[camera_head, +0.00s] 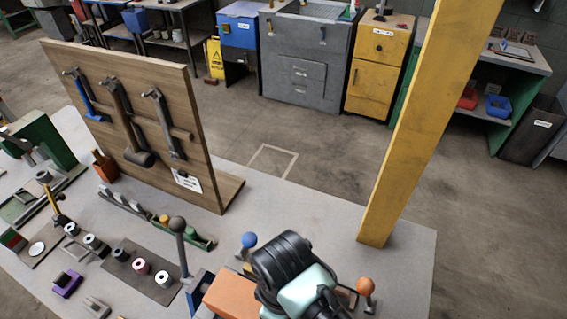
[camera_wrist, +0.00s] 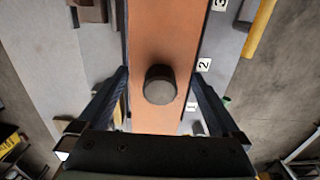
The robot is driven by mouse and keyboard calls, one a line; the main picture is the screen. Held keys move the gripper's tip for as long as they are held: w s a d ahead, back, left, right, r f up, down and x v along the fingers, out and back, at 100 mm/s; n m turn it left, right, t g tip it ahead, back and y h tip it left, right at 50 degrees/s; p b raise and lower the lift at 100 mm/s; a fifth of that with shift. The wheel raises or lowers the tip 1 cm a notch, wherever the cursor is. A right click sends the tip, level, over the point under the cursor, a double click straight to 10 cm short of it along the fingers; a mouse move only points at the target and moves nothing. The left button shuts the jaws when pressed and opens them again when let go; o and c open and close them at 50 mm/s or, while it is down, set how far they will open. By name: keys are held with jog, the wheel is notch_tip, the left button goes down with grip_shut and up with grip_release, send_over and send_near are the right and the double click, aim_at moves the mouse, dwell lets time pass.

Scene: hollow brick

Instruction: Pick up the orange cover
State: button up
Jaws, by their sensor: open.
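The orange cover (camera_wrist: 165,30) is a long flat panel with a dark round knob (camera_wrist: 160,85) on it. It runs up the middle of the wrist view. In the head view the cover (camera_head: 232,296) shows at the bottom, partly hidden behind my arm. My gripper (camera_wrist: 160,73) is open, with one dark finger on each side of the cover and the knob between them. The fingers look apart from the knob; their height above the cover is hard to tell. In the head view my arm hides the fingers.
Labels "2" (camera_wrist: 204,64) and "3" (camera_wrist: 220,5) lie right of the cover. A blue-ball lever (camera_head: 249,240) and an orange-ball lever (camera_head: 365,287) stand close to my arm. A yellow post (camera_head: 430,120) rises at the right. A wooden tool board (camera_head: 150,130) stands behind left.

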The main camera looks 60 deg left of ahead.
jog(key=shift+d+f+p, duration=0.1)
jog(key=shift+f+p, duration=0.2)
jog(key=shift+f, duration=1.4)
jog(key=shift+c, duration=0.2)
jog(key=c, duration=1.1)
